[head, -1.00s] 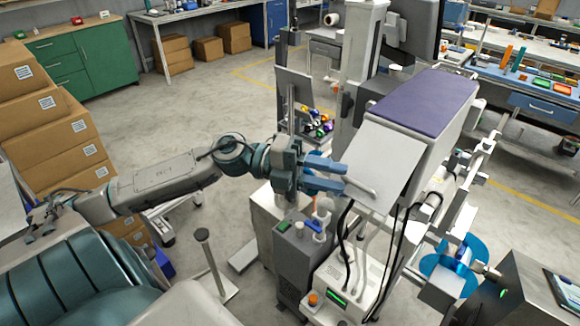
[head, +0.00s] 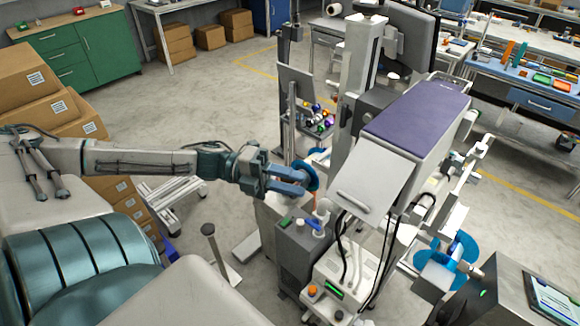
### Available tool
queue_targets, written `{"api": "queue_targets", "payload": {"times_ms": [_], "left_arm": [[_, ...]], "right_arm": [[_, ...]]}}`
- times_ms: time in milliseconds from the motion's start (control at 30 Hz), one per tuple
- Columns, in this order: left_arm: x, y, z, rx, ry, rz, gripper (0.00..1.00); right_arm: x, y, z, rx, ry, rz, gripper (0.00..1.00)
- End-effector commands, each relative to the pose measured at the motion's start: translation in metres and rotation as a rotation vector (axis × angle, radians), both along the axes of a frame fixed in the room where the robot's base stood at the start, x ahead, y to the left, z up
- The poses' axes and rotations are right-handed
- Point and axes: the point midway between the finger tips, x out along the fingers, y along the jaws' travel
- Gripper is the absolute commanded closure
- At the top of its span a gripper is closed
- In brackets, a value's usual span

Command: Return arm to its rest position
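My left arm (head: 140,160) comes in from the left, stretched out roughly level. Its gripper (head: 298,181) ends in two blue fingers with a gap between them, and no object shows in the gap. A blue reel (head: 311,172) shows just behind the fingertips, partly hidden by them. I cannot tell whether the fingers touch it. Another blue reel (head: 464,246) is at the lower right of the machine. The machine's light grey lid (head: 365,172) with a handle is to the right of the gripper. My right gripper is not in view.
The machine with its purple top (head: 415,115) and a control box with black cables (head: 345,278) stand close to the right of the gripper. Cardboard boxes (head: 45,108) are stacked at the left. A thin post (head: 212,245) stands below the arm. Open floor lies behind the arm.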

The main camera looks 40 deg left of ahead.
Motion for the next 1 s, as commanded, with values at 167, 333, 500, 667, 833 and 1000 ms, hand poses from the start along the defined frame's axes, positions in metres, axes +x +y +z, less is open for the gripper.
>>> {"api": "queue_targets", "payload": {"times_ms": [167, 333, 500, 667, 833, 1000], "left_arm": [[0.000, 0.002, 0.000, 0.000, 0.000, 0.002, 0.69], [0.000, 0.002, 0.000, -0.001, -0.001, 0.002, 0.69], [0.000, 0.002, 0.000, -0.001, -0.001, 0.002, 0.69], [0.000, 0.003, 0.000, 0.000, -0.001, 0.003, 0.69], [0.018, 0.025, -0.025, -0.010, 0.028, 0.103, 0.69], [0.057, 0.096, -0.104, -0.053, 0.138, 0.397, 0.69]], "right_arm": [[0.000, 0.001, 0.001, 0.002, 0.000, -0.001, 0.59], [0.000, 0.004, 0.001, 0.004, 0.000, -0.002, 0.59], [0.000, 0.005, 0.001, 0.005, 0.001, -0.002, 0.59], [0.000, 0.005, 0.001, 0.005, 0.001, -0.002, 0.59], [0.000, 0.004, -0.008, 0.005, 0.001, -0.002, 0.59], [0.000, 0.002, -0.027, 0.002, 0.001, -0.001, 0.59]]}}
